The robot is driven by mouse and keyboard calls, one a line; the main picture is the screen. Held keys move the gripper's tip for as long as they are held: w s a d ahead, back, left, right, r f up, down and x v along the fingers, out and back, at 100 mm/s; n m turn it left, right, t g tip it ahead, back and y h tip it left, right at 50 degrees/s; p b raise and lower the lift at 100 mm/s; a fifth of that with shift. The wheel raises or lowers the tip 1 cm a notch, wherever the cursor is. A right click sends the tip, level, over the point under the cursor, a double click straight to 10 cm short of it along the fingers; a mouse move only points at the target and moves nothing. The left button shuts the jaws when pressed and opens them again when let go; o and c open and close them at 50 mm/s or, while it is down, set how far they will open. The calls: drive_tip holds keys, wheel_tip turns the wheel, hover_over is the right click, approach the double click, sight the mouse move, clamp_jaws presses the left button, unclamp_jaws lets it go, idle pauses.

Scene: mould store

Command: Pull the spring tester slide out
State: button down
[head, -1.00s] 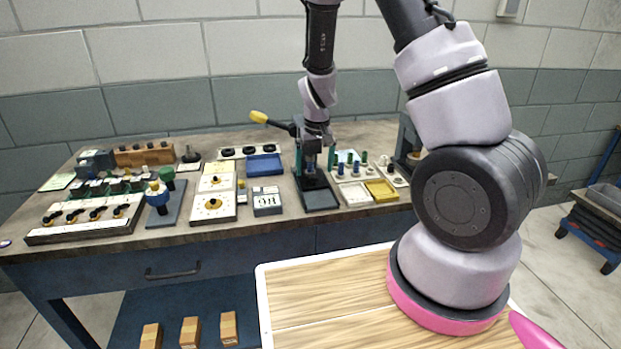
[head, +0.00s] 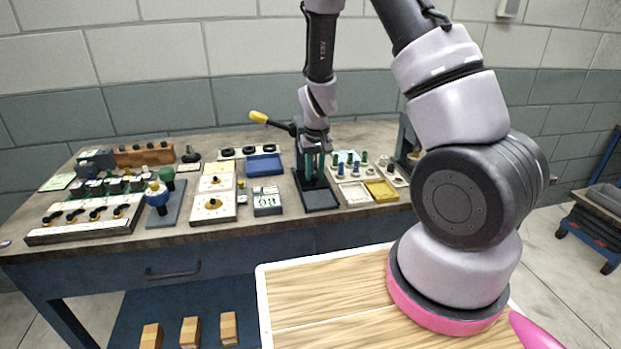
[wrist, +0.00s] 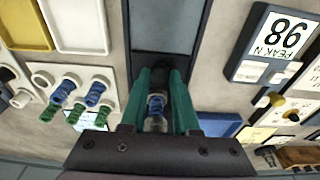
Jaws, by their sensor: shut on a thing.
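The spring tester (head: 319,199) stands on the bench, with a dark flat tray-like part at its front and a yellow-tipped lever (head: 259,117) at its back left. My gripper (head: 313,176) points down into the tester. In the wrist view its green fingers (wrist: 160,78) close on a small dark part at the grey slide channel (wrist: 170,28), which I take to be the slide's grip. A blue spring (wrist: 155,104) shows between the fingers, nearer the palm. The fingers hide most of the held part.
A grey readout box (head: 267,203) stands to the left, close to the tester. A rack of blue and green springs (head: 349,166) and a yellow tray (head: 381,190) are close on the right. A blue tray (head: 264,164) lies behind. The bench front edge is near.

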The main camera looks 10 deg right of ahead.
drive_tip(key=shift+s, duration=4.1)
drive_tip(key=shift+s, duration=1.4)
unclamp_jaws()
wheel_tip(320, 180, up, 7)
